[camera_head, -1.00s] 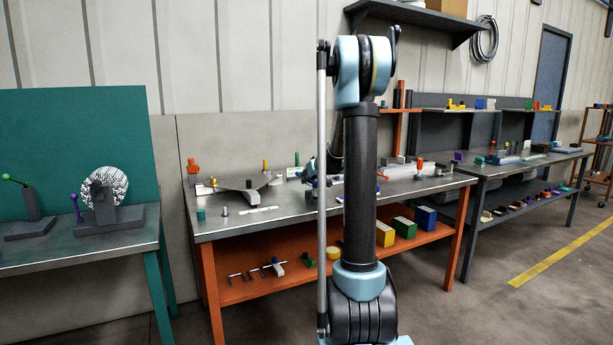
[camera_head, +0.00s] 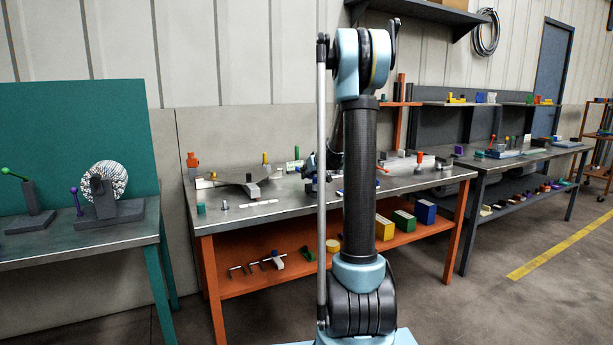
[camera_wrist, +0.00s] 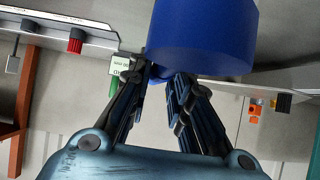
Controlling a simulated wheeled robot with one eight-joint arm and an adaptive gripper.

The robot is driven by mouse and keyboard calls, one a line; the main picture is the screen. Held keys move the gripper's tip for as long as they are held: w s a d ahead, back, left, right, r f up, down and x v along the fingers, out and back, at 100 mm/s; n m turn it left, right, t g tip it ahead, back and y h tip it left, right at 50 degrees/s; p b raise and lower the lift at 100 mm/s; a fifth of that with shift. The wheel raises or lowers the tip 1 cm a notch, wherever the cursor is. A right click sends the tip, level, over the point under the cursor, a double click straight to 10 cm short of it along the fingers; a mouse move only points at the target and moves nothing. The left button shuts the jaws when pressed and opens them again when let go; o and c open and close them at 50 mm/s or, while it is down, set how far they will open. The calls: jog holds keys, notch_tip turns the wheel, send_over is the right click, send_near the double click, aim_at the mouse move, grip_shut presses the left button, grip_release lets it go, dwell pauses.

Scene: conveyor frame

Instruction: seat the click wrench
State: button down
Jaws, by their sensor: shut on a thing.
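A large blue cylinder (camera_wrist: 205,35) fills the top middle of the wrist view, close to the camera. My gripper (camera_wrist: 168,76) has its two black fingers drawn close together at the lower edge of this cylinder and is shut on it. The exact contact is hidden behind the fingers and the cylinder. I cannot tell from its visible part whether this is the click wrench, and no seat for it can be made out. In the head view my own arm stands in front of the bench and hides most of the gripper.
The orange-legged bench (camera_head: 290,205) carries several small parts, with coloured boxes on its lower shelf. A grey bench (camera_head: 535,158) stands right. Floor is clear by the yellow line (camera_head: 560,255).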

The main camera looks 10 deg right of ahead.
jog(key=shift+f, duration=1.4)
jog(key=c, duration=1.4)
grip_release()
jog(key=shift+s, duration=0.1)
jog(key=v, duration=1.1)
jog(key=shift+s+d+r, duration=0.1)
jog(key=shift+s+r, duration=0.1)
jog(key=shift+s, duration=0.1)
jog(key=s+a+f+g, duration=0.2)
jog(key=s+a+f, duration=0.1)
jog(key=s, duration=0.9)
jog(key=s+a+f+g, duration=0.2)
jog(key=s+a, duration=0.1)
jog(key=s, duration=0.9)
jog(key=s+d+f+m+g+h, duration=0.1)
jog(key=s+f, duration=0.4)
jog(key=s, duration=0.6)
jog(key=s+d+f+m+g+h, duration=0.1)
jog(key=s+f, duration=0.5)
jog(key=s, duration=0.6)
jog(key=shift+d+m+g+h, duration=0.3)
jog(key=shift+m+g+h, duration=0.45)
jog(key=shift+g, duration=0.45)
